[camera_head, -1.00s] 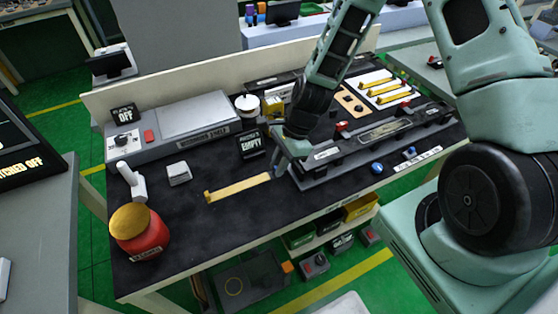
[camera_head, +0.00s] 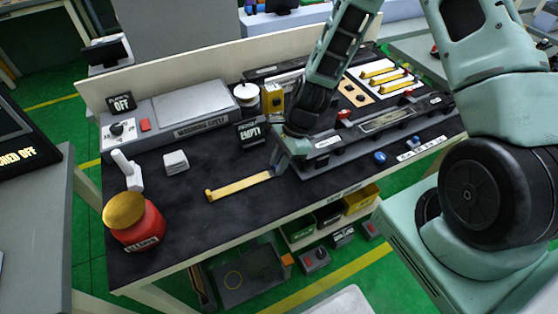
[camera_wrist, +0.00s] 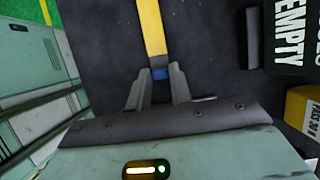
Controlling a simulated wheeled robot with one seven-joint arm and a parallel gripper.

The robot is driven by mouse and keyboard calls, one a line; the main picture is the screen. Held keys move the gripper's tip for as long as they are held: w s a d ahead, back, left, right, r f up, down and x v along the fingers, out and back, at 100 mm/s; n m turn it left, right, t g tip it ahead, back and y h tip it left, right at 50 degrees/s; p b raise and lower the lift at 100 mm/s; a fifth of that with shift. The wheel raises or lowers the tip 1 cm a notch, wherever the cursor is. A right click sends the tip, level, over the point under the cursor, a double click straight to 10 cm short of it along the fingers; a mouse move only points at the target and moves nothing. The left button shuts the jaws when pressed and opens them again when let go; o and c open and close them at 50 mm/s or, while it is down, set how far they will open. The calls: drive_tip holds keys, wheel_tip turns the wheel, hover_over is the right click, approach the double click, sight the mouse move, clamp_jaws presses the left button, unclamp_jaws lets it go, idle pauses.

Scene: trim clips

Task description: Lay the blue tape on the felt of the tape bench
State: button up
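The blue end (camera_wrist: 159,73) shows between my fingertips (camera_wrist: 159,80) in the wrist view. The fingers look closed on that end, and the strip moves with them. This is the only tape-like thing with blue on it that I see. I cannot tell whether the dark top is the felt.
A long grey fixture (camera_head: 370,130) and a blue knob (camera_head: 380,157) are right. A black "EMPTY" sign (camera_head: 249,133) stands behind. The front middle is clear.

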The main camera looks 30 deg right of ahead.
drive_tip(key=o, duration=0.3)
drive_tip(key=shift+r, duration=0.1)
drive_tip(key=b+v, duration=0.2)
drive_tip(key=v, duration=1.5)
drive_tip(key=shift+d+r, duration=0.1)
drive_tip(key=s+a+r+n+h, duration=0.2)
drive_tip(key=s+a+r+n, duration=0.1)
drive_tip(key=s+a+n, duration=0.4)
drive_tip(key=s+a+r+n+h+b, duration=0.1)
drive_tip(key=s+a+r+n+h, duration=0.1)
drive_tip(key=s+a+n, duration=0.5)
drive_tip(key=s+n, duration=0.6)
drive_tip(key=n, duration=0.5)
drive_tip(key=shift+a+r+n, duration=0.3)
drive_tip(key=shift+a+r, duration=0.05)
drive_tip(key=shift+r, duration=0.05)
